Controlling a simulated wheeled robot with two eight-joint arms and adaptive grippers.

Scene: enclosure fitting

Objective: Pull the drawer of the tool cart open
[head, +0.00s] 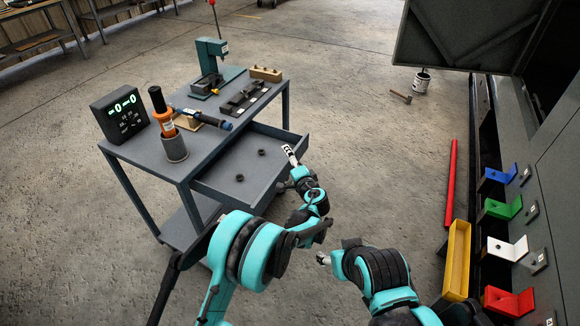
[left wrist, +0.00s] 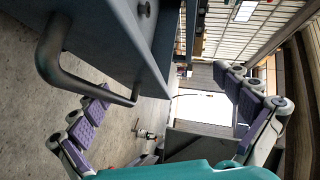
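The grey tool cart (head: 135,150) stands left of centre in the head view. Its drawer (head: 222,178) is out toward me, with small dark round pieces inside. My left gripper (head: 297,172) is at the drawer's outer front edge. In the left wrist view the dark bar handle (left wrist: 88,86) stands out from the drawer front (left wrist: 115,35). The purple-padded fingers of my left gripper (left wrist: 168,108) are spread wide, and the handle's near end lies beside the left finger, without visible grip. My right gripper (head: 323,258) is low in the middle, small and unclear.
On the cart top are a digital readout box (head: 119,115), an orange tool in a grey cup (head: 174,149) and a teal press (head: 211,60). At right are a yellow bin (head: 457,258), a red bar (head: 451,182) and coloured brackets (head: 503,207).

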